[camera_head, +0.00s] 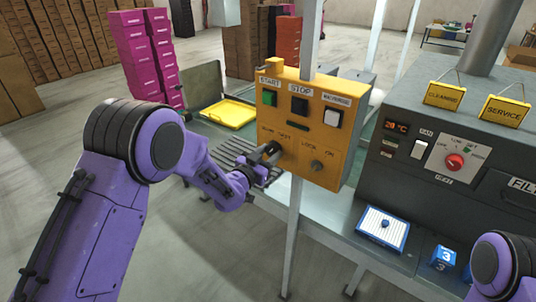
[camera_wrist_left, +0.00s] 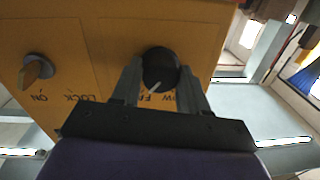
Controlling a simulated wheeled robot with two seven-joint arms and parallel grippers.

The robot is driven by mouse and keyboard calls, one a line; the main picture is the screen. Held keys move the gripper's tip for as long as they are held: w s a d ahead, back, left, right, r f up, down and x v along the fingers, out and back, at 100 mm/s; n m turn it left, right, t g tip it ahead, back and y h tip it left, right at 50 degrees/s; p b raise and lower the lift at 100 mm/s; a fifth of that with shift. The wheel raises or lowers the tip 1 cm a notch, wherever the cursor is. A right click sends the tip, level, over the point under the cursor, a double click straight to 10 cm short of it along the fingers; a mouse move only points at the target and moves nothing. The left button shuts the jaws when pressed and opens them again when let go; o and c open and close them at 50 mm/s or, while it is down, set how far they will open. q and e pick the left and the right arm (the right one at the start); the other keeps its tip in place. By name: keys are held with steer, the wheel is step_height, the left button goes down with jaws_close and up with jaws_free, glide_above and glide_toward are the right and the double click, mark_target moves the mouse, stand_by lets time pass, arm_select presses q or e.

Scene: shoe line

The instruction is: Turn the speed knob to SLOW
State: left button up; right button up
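The yellow control box (camera_head: 332,163) bears the black speed knob (camera_head: 274,148) at its lower left, below a SLOW and FAST label. My left gripper (camera_head: 268,154) is at the knob. In the left wrist view the knob (camera_wrist_left: 160,68) sits between the two fingers of my gripper (camera_wrist_left: 160,78), which appear to touch its sides. That view is upside down. The knob's white mark points down and slightly left there, up and a little to the FAST side on the panel. The label is partly hidden by the fingers. My right gripper is out of view.
A LOCK/ON key switch (camera_head: 317,166) is right of the knob, also in the wrist view (camera_wrist_left: 38,68). Green (camera_head: 269,98), black (camera_head: 299,106) and white (camera_head: 333,118) buttons sit above. A grey machine (camera_head: 390,178) with a red dial (camera_head: 454,162) stands at right. A post runs behind the box.

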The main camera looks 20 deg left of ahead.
arm_select(q)
steer(key=shift+n, duration=0.3)
steer(key=n, duration=0.3)
steer(key=shift+p, duration=0.3)
steer(key=n, duration=0.3)
steer(key=shift+r+n+g, duration=0.1)
steer(key=shift+n+g, duration=0.2)
steer(key=shift+n, duration=0.1)
steer(key=n, duration=0.2)
steer(key=shift+n, duration=2)
steer(key=o, duration=1.1)
steer(key=shift+c, duration=0.2)
steer(key=shift+g+h, duration=0.3)
